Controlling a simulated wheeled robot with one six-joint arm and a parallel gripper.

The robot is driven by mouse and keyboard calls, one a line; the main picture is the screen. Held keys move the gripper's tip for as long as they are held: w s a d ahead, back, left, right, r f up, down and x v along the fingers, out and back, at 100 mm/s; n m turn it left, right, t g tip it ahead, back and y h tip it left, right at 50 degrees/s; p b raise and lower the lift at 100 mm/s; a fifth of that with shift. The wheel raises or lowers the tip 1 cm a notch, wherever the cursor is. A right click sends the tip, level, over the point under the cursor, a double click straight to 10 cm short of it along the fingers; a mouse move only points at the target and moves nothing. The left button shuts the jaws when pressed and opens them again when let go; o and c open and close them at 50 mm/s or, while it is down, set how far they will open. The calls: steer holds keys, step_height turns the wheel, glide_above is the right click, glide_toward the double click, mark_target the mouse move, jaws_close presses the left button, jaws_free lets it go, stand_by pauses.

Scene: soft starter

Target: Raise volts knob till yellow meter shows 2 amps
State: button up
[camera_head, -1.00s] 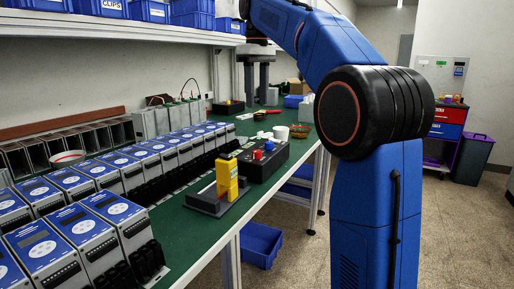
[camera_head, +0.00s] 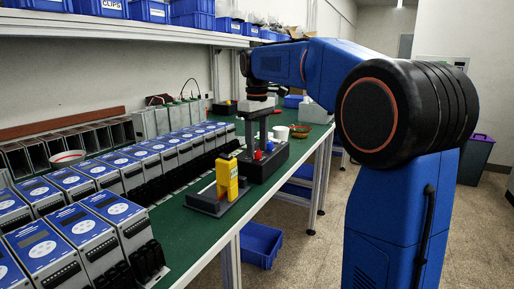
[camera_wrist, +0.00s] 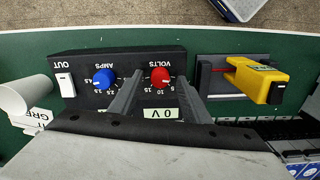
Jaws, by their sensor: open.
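The black power supply (camera_head: 272,165) sits on the green bench, with a red VOLTS knob (camera_wrist: 160,81) and a blue AMPS knob (camera_wrist: 104,78) on top. Its small display (camera_wrist: 160,113) reads 0 V. A white OUT switch (camera_wrist: 66,85) is at its left end in the wrist view. The yellow meter (camera_head: 227,178) stands upright in a grey holder (camera_head: 207,204) beside the supply; its reading cannot be made out. My gripper (camera_wrist: 161,72) is open and empty, with its fingers either side of the red knob in the wrist view. In the head view my gripper (camera_head: 257,148) points down over the supply.
Rows of blue-topped grey soft starters (camera_head: 110,221) fill the bench on the left. A shelf with blue bins (camera_head: 192,14) overhangs the back of the bench.

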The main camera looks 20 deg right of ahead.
steer(key=shift+f, duration=0.5)
steer(key=c, duration=1)
steer(key=shift+c, duration=0.2)
steer(key=shift+m, duration=0.4)
steer(key=m, duration=0.3)
steer(key=shift+m, duration=2)
